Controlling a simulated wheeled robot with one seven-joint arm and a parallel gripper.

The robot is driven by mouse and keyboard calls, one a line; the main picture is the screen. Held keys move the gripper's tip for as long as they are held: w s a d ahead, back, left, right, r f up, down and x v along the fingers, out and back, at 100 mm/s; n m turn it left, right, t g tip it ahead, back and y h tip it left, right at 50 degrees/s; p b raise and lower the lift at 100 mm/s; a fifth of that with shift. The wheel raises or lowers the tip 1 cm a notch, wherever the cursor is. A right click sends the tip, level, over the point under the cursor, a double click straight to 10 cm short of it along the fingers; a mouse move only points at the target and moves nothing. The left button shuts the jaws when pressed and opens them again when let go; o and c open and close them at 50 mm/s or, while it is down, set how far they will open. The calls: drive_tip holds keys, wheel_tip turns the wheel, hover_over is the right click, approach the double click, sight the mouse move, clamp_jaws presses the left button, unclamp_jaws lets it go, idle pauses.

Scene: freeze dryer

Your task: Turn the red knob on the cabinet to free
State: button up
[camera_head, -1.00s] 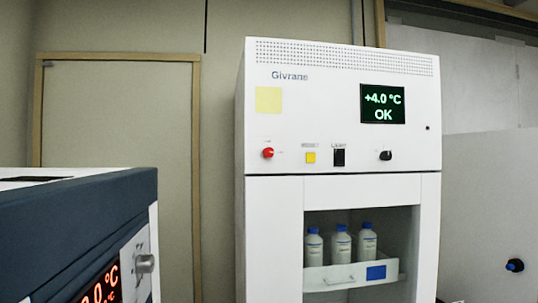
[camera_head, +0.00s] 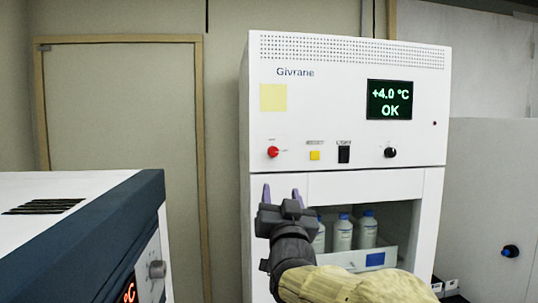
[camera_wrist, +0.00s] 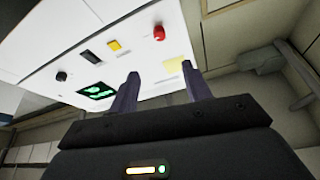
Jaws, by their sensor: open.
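The red knob (camera_head: 272,152) is at the left of the white cabinet's (camera_head: 345,165) front panel, below a pale yellow square. In the wrist view the red knob (camera_wrist: 159,32) shows at the upper middle, beyond my fingertips. My gripper (camera_head: 282,190) is open and empty, with two purple fingers pointing up, a little below the red knob in the head view. It also shows in the wrist view (camera_wrist: 162,78), its fingers spread apart. The fingers look clear of the knob. The knob's pointer setting is too small to read.
To the right of the knob are a yellow button (camera_head: 314,155), a black switch (camera_head: 344,154) and a black knob (camera_head: 390,152). A display (camera_head: 390,99) reads +4.0 °C OK. Bottles (camera_head: 342,233) stand in the opening below.

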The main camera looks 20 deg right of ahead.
drive_tip(key=p, duration=1)
approach(274, 153)
drive_tip(key=x, duration=0.7)
drive_tip(key=shift+s+r, duration=0.1)
drive_tip(key=shift+r, duration=0.1)
drive_tip(key=shift+w+d+r+p, duration=0.1)
drive_tip(key=shift+w+d+p, duration=0.05)
drive_tip(key=shift+w+p, duration=0.5)
drive_tip(key=shift+w, duration=0.1)
drive_tip(key=c, duration=1)
